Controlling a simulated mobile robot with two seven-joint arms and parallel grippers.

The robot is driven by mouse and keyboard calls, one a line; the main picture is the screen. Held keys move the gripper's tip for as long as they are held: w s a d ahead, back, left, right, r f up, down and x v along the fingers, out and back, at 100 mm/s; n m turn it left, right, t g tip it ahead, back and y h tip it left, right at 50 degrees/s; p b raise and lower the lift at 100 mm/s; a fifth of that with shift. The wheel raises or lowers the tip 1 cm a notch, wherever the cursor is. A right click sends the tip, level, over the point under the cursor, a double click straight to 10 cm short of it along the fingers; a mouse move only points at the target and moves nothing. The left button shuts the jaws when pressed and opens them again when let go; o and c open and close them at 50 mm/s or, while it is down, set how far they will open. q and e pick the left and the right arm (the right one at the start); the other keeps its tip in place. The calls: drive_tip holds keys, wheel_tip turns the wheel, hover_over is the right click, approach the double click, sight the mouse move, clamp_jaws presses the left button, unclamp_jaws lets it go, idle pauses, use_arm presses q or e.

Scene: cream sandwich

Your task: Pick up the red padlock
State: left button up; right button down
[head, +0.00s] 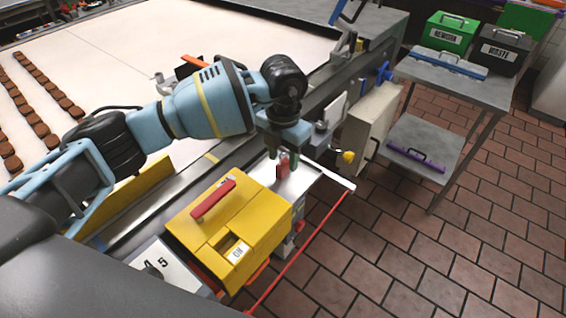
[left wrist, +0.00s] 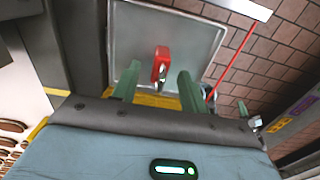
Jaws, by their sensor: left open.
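The red padlock (left wrist: 161,66) shows in the left wrist view, over a grey metal tray (left wrist: 130,36), between and a little beyond my two green fingertips. In the head view the padlock (head: 281,171) is a small red shape at my left gripper (head: 284,160), partly hidden by the fingers. My left gripper (left wrist: 157,82) is open, with its fingers apart on either side of the padlock. I cannot tell whether either finger touches it. My right gripper is not in view.
A yellow box (head: 240,215) with a red handle stands just in front of the tray. A red rod (head: 305,245) runs along the tray's right side. A grey side table (head: 465,85) holds green and black boxes. The tiled floor at right is clear.

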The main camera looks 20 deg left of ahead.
sight(284, 152)
use_arm(q)
drive_tip(key=shift+c, duration=0.4)
clamp_jaws()
drive_tip(key=shift+r, duration=0.1)
drive_tip(key=shift+r, duration=0.55)
wheel_tip(284, 152, up, 2)
drive_tip(key=shift+r, duration=0.1)
drive_tip(key=s+d+r, duration=0.1)
drive_tip(key=s+d, duration=0.8)
drive_tip(key=s, duration=0.3)
drive_tip(key=shift+s+d+r, duration=0.25)
drive_tip(key=shift+s+d, duration=0.1)
drive_tip(key=shift+d, duration=0.05)
